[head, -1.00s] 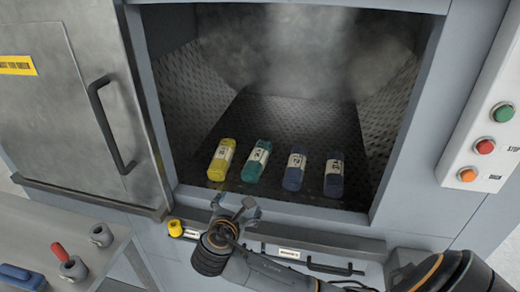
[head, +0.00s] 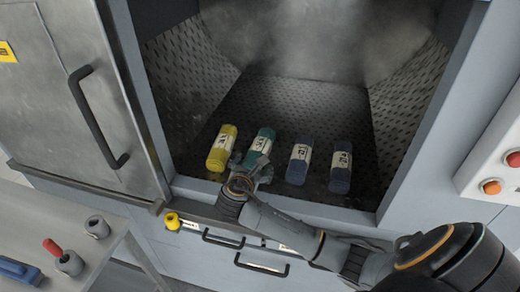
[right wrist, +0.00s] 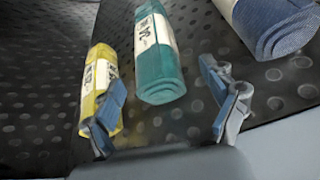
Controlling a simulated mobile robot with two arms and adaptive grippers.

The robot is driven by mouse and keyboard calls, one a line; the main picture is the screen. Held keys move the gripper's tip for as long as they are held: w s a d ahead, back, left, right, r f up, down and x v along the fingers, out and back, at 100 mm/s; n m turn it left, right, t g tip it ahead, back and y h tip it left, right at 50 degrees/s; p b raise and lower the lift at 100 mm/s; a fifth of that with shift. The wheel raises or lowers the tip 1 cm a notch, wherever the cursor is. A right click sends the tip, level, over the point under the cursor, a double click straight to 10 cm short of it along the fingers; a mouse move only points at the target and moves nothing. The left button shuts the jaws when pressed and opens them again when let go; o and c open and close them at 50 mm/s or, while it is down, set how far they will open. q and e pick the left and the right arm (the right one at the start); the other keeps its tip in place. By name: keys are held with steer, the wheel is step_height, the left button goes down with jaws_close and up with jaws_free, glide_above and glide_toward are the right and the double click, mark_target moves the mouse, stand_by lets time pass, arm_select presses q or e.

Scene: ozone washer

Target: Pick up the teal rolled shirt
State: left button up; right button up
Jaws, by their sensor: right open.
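The teal rolled shirt (head: 261,146) has a white label band and lies on the perforated chamber floor, second from the left in a row of rolls. It also shows in the right wrist view (right wrist: 165,75), just beyond and between the fingers. My right gripper (head: 253,168) is at the chamber opening, close to the near end of the teal roll and partly covering it in the head view. In the right wrist view the right gripper (right wrist: 165,115) is open and empty, its left finger overlapping the yellow roll (right wrist: 97,85). My left gripper is not in view.
The yellow roll (head: 222,148) lies left of the teal one, and a blue roll (head: 299,160) and a dark navy roll (head: 341,170) lie to its right. The metal door (head: 70,90) stands left of the opening. A side table (head: 60,225) holds small items.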

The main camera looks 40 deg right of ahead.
mark_target(260, 150)
steer(key=x, duration=0.2)
steer(key=p+x, duration=0.1)
steer(key=x, duration=0.1)
steer(key=shift+w+f, duration=0.25)
steer(key=shift+w, duration=0.1)
steer(key=shift+w+d+f, duration=0.1)
steer(key=shift+w+f, duration=0.05)
steer(key=shift+c, duration=0.6)
steer(key=c, duration=0.7)
arm_select(q)
steer(key=shift+w+d+r, duration=0.4)
steer(key=shift+w+r, duration=0.1)
steer(key=shift+r, duration=0.25)
arm_select(e)
steer(key=c, duration=0.6)
